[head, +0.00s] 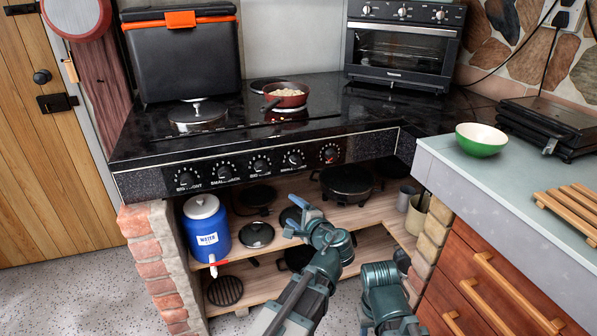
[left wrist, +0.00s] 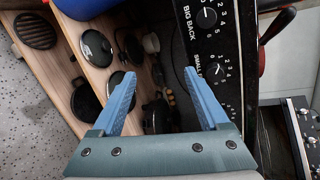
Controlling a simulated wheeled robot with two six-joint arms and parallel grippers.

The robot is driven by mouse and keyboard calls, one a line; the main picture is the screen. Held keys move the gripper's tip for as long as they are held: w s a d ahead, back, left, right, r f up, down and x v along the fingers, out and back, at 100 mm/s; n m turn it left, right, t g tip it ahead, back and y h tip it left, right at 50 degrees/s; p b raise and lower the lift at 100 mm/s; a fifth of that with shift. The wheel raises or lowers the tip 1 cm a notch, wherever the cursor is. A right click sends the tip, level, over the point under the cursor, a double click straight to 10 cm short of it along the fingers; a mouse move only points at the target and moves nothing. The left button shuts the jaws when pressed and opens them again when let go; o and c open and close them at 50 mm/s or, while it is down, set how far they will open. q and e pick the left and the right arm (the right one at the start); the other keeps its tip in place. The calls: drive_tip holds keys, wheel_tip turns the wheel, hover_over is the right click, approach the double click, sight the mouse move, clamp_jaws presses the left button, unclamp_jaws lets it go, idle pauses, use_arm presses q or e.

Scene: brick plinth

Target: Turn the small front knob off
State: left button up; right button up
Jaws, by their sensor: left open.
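The stove's front panel carries a row of knobs in the head view. In the left wrist view, the big back knob (left wrist: 207,18) and another knob marked SMALL (left wrist: 217,70) show. My left gripper (head: 301,213) is below the panel, in front of the shelves, right of that knob. Its blue fingers (left wrist: 160,73) are spread and empty, touching no knob. My right gripper is out of view.
A red pan (head: 288,98) with food sits on the black cooktop (head: 232,140). A blue water jug (head: 207,238) and several dark pans and lids stand on the wooden shelves below. A grey counter (head: 465,185) with a green bowl (head: 481,142) stands to the right.

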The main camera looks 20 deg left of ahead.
sight(297, 164)
use_arm(q)
drive_tip(key=w+d+r+m+t, duration=0.3)
drive_tip(key=d+r+m+t, duration=0.1)
drive_tip(key=d+r+m, duration=0.15)
drive_tip(key=shift+n, duration=0.25)
drive_tip(key=x, duration=1.3)
drive_tip(key=shift+w+a+r, duration=0.1)
drive_tip(key=shift+w+a, duration=0.15)
drive_tip(key=shift+a, duration=0.15)
clamp_jaws()
